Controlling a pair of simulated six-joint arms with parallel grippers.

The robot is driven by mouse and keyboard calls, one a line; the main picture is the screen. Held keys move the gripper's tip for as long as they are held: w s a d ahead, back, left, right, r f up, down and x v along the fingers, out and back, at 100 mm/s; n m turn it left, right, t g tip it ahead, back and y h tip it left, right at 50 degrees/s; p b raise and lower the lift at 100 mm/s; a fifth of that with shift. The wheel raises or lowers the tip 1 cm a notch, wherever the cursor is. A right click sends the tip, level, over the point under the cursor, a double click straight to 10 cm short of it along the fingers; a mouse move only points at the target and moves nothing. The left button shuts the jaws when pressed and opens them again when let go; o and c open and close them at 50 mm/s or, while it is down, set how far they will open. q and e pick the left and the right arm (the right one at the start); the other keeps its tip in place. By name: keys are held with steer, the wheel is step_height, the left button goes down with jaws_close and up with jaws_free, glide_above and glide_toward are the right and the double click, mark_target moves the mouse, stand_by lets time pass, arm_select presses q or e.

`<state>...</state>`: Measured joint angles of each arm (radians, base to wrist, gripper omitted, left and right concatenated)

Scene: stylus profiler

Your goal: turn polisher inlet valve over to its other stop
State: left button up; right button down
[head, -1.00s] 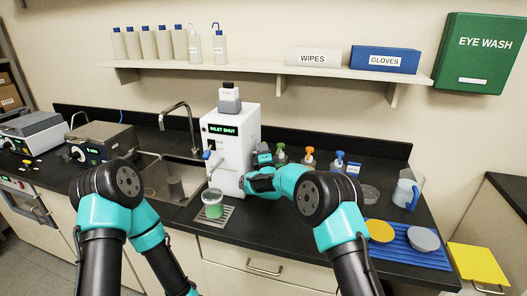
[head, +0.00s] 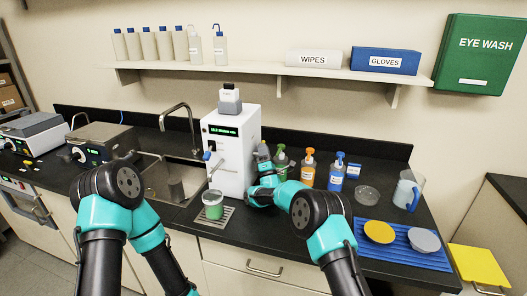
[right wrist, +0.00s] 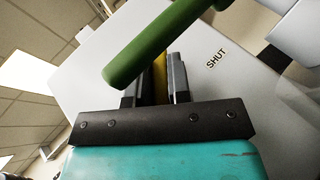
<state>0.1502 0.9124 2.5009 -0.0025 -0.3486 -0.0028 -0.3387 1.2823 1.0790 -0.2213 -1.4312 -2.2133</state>
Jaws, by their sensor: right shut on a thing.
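The polisher (head: 232,165) is a white box on the bench beside the sink, with a lit green display whose text now looks like a resistivity reading. Its inlet valve shows in the right wrist view as a green handle (right wrist: 150,45) lying slantwise across my fingers. A yellow part shows between the fingers. My right gripper (right wrist: 155,85) is shut on the valve, and in the head view it is at the polisher's right side (head: 263,157). The word SHUT (right wrist: 217,58) is on the panel right of the fingers. My left gripper is out of view.
A beaker with green contents (head: 213,205) stands before the polisher. Pump bottles, including an orange-topped one (head: 308,168) and a blue-topped one (head: 337,172), stand close right of my right gripper. A blue rack (head: 405,248) lies farther right. The sink (head: 170,185) is left.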

steer(key=c, duration=1.1)
jaws_free()
steer(key=shift+r, duration=0.1)
